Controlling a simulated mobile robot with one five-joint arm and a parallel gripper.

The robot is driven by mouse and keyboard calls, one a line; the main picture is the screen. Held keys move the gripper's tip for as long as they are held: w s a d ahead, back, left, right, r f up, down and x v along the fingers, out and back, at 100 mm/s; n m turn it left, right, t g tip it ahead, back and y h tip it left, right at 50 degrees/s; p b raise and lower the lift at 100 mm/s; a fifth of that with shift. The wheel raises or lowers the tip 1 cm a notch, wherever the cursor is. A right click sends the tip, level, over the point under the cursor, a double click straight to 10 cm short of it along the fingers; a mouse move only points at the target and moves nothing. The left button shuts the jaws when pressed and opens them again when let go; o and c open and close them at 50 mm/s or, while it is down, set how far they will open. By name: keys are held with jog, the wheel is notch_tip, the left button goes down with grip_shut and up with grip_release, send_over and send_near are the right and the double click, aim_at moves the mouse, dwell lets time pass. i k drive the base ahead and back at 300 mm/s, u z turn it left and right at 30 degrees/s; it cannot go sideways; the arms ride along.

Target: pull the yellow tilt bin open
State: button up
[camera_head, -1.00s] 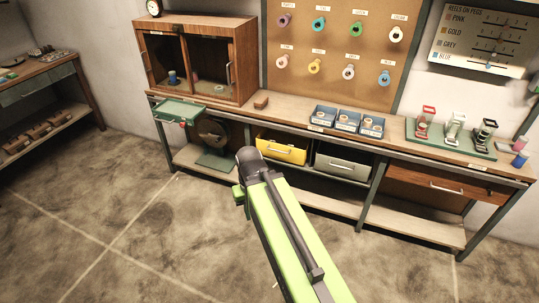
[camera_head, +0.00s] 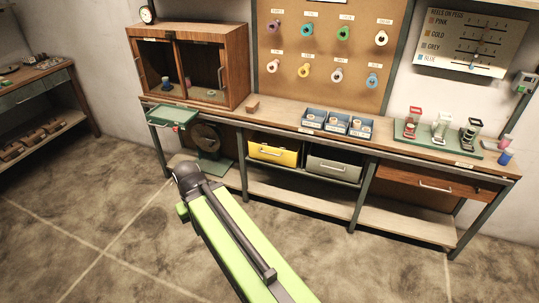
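The yellow tilt bin (camera_head: 273,153) hangs under the bench top, left of the grey bin, with a pale bar handle (camera_head: 271,152) on its front. It looks closed. My green and black arm reaches up from the bottom of the head view, and its dark end joint lies on the left, below and to the left of the yellow bin. The arm is clear of the bin in the picture. My gripper's fingers cannot be made out; the arm's end hides them.
A grey bin (camera_head: 333,167) is right of the yellow one. A wooden drawer (camera_head: 428,186) is at the right. The floor (camera_head: 370,265) in front is clear.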

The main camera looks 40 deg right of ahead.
aim_at(291, 157)
jog(key=i, duration=0.95)
jog(key=u, duration=0.05)
